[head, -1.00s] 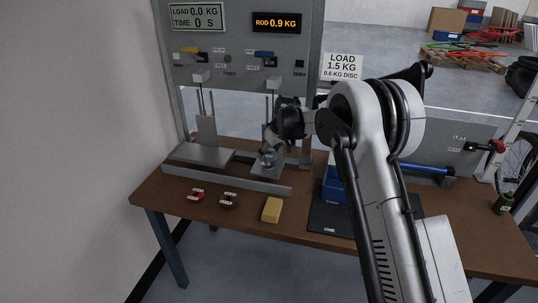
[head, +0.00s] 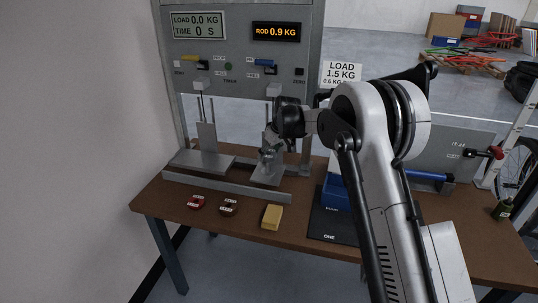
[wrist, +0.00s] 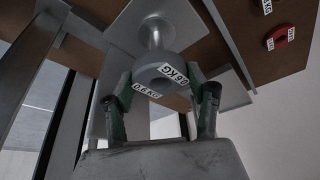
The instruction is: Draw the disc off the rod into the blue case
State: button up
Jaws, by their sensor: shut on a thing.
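My gripper (wrist: 160,84) is shut on a grey disc (wrist: 157,68) marked 0.6 KG, with a green-padded finger at each side. In the wrist view the rod's pale, flared end (wrist: 155,33) shows right behind the disc. I cannot tell if the disc is still around the rod. In the head view my gripper (head: 269,151) is over the right base plate of the test rig, and my wrist hides most of the rod. The blue case (head: 335,195) stands to the right on a dark mat, partly behind my arm.
The rig panel (head: 240,50) rises behind, with hangers and uprights close to my gripper. A grey rail (head: 225,188) runs along its front. A red weight (head: 198,201), a dark weight (head: 229,206) and a yellow block (head: 272,216) lie on the brown table.

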jog(key=shift+r, duration=0.15)
jog(key=shift+r+p, duration=0.6)
jog(key=shift+r, duration=1.3)
